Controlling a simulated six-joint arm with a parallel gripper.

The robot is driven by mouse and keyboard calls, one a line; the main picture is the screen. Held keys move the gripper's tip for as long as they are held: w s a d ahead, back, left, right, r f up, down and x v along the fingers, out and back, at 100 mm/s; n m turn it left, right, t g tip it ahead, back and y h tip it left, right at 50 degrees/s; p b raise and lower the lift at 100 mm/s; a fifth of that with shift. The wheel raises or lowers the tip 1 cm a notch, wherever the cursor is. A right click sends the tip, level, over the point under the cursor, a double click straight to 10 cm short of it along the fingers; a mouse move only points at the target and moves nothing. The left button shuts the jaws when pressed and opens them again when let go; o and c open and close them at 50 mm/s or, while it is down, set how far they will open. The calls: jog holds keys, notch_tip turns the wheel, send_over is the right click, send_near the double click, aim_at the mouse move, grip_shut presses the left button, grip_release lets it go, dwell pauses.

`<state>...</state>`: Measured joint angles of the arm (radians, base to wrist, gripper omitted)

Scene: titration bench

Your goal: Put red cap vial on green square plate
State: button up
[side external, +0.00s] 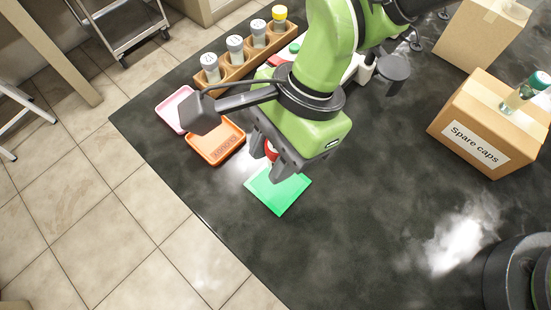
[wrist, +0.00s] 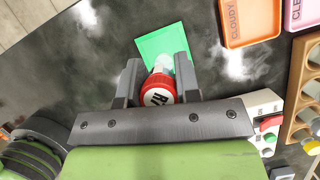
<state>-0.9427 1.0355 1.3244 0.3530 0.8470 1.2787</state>
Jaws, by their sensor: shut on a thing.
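The red cap vial (wrist: 158,88) is between the two fingers of my gripper (wrist: 154,72) in the wrist view, with its red cap and printed top facing the camera. In the side external view a bit of the red cap (side external: 271,152) shows beside the fingers of my gripper (side external: 282,170). The gripper is shut on the vial. The green square plate (side external: 280,192) lies on the dark bench, just below and beyond the fingers in the picture. It also shows in the wrist view (wrist: 155,45), partly behind the vial. I cannot tell whether the vial touches the plate.
An orange tray (side external: 217,143) and a pink tray (side external: 174,110) lie left of the plate. A wooden rack (side external: 243,68) with several vials stands behind. A "Spare caps" box (side external: 490,130) with a green-capped bottle on it stands right. The bench right of the plate is clear.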

jog(key=shift+f, duration=1.65)
jog(key=shift+f, duration=0.1)
jog(key=o, duration=0.9)
